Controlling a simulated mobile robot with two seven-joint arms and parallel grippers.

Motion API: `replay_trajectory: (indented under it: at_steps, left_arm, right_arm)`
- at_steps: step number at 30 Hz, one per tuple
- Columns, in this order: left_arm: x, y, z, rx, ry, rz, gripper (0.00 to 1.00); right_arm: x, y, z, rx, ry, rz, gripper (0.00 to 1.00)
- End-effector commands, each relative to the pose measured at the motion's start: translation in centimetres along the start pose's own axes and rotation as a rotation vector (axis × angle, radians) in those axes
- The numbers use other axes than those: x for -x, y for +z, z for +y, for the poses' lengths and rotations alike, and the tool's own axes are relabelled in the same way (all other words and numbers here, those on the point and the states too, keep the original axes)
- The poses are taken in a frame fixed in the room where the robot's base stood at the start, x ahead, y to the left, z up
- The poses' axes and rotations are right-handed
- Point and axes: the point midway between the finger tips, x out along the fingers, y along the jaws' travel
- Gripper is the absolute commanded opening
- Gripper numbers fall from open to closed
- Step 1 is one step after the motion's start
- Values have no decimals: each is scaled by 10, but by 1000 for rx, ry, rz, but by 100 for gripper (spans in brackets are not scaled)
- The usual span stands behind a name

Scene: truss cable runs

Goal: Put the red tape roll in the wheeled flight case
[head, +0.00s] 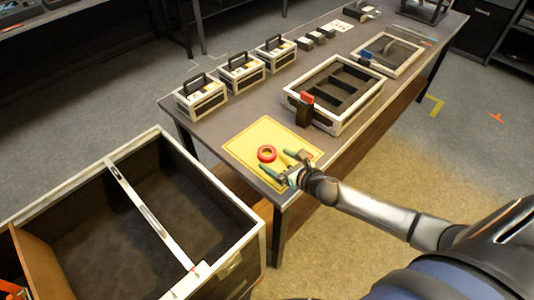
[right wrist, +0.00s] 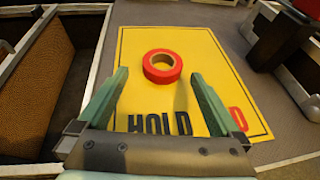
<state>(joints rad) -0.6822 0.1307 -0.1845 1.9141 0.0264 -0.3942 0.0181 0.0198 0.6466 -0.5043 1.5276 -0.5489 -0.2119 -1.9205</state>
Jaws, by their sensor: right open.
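The red tape roll (head: 267,153) lies flat on the yellow mat (head: 241,143) at the near end of the table. It also shows in the right wrist view (right wrist: 162,67), ahead of the fingers. My right gripper (head: 282,164) is open and empty just beside the roll, with its two green fingers (right wrist: 157,95) spread and pointing toward it. The fingers do not touch the roll. The large open case (head: 254,236) with pale edges stands at the lower left, below the table end; its wheels are hidden.
A pale bar (head: 147,212) spans the case opening, and a brown panel (head: 40,262) stands inside its left part. Several black-handled boxes (head: 201,97) line the table's far edge. An open divided tray (head: 340,122) sits behind the mat, with a dark red-topped piece (head: 305,110) at its corner.

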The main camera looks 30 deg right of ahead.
Motion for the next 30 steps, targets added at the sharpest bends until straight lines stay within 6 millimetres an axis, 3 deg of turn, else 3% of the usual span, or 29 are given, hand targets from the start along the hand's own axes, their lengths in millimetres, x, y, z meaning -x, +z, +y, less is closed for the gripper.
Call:
replay_trajectory:
  at_steps: [9, 20, 30]
  left_arm:
    - [-1, -1, 0, -1, 0, 3, 50]
    - [-2, -1, -1, -1, -1, 4, 50]
    - [-2, -1, -1, -1, -1, 4, 50]
  right_arm:
    - [-40, 6, -4, -2, -1, 0, 100]
    - [-45, 5, -3, 0, 1, 1, 99]
    - [-45, 5, -4, 0, 1, 1, 61]
